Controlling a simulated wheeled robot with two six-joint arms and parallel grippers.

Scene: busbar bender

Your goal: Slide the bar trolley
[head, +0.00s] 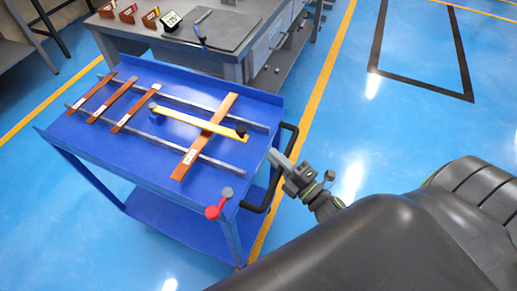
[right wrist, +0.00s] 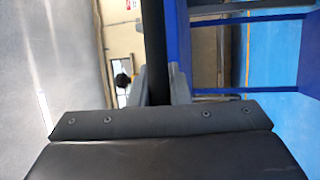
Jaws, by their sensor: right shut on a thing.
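The blue bar trolley (head: 150,158) stands at the left of the head view, with a lower shelf (head: 175,215). Its black handle (head: 265,195) is a bent bar on the right end. My right gripper (head: 278,160) is at this handle, shut on it. In the right wrist view the black handle bar (right wrist: 153,50) runs between the fingers (right wrist: 155,88). On the trolley top, several copper bars (head: 206,137) and a yellow bar (head: 197,121) lie across two grey rails (head: 190,105). A red lever (head: 219,204) sits at the near corner. My left gripper is out of view.
A grey workbench (head: 235,72) stands close behind the trolley, holding small copper pieces (head: 151,18) and a dark plate (head: 212,28). Yellow floor lines (head: 322,85) and a black floor outline (head: 420,88) mark the blue floor. The floor to the right is open.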

